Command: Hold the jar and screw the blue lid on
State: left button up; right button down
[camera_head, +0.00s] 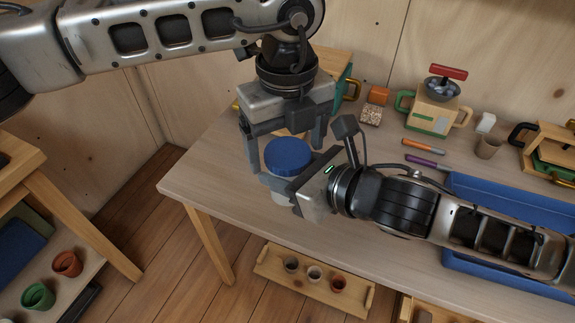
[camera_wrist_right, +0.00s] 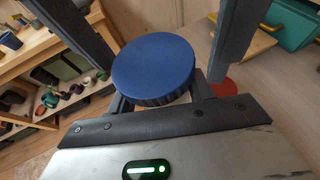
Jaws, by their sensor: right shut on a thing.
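The jar (camera_head: 278,188) stands upright near the table's left front edge, its pale body mostly hidden by my right gripper. The blue lid (camera_head: 287,153) sits level on top of it; I cannot tell how tightly. It also shows in the right wrist view (camera_wrist_right: 153,68), hiding the jar below. My right gripper (camera_head: 281,184) is shut on the jar's body, below the lid. My left gripper (camera_head: 284,143) comes from above, pointing down, open, with its fingers on either side of the lid and gaps between.
A rack of small pots (camera_head: 315,275) is below the front edge. The table's left end is clear.

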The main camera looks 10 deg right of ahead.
pick_arm(q)
jog(key=shift+r, duration=2.3)
jog(key=shift+c, duration=0.3)
notch_tip(320, 180, up, 4)
jog(key=n, duration=0.3)
jog(key=shift+f, duration=0.25)
jog(key=shift+f, duration=4.05)
